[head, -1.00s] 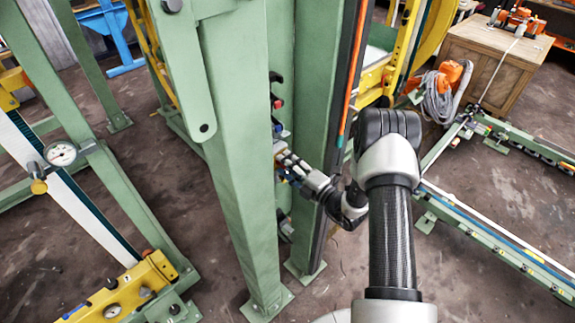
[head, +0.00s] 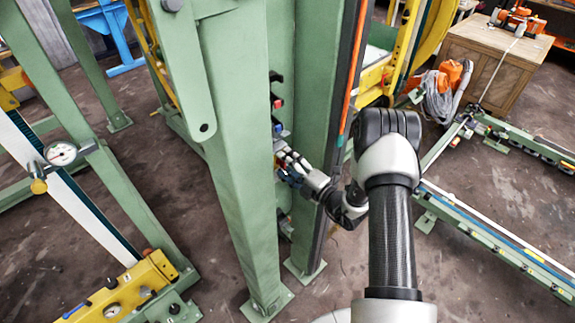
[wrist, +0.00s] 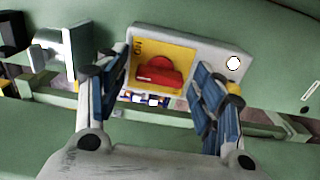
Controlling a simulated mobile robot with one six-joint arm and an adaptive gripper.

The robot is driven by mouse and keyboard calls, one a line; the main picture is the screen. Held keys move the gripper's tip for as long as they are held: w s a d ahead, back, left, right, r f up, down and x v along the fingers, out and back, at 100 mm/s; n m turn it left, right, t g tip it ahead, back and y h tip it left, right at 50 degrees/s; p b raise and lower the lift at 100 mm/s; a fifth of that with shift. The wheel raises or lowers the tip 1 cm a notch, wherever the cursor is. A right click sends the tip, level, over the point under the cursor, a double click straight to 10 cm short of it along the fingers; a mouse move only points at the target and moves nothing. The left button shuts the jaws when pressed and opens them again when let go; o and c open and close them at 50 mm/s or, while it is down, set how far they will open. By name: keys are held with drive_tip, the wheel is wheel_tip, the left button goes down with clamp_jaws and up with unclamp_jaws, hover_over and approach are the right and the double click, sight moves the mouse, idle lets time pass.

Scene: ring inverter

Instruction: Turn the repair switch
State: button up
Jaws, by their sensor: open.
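The repair switch (wrist: 160,71) is a red rotary knob on a yellow plate, set in a pale box on a green panel. It shows in the wrist view between my gripper's fingers. My gripper (wrist: 162,88) is open, with one blue-padded finger on each side of the knob. I cannot tell whether either finger touches it. In the head view, my gripper (head: 281,160) reaches in between two green posts, and the knob there is hidden or too small to tell.
Green posts (head: 235,160) and (head: 325,130) stand close on both sides of my gripper. Other controls, one red (head: 277,102), sit above it on the panel. In the wrist view, a silver fitting (wrist: 55,48) is left of the box, and a rail runs below.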

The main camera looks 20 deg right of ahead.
drive_tip(key=v, duration=1.2)
idle(0.3)
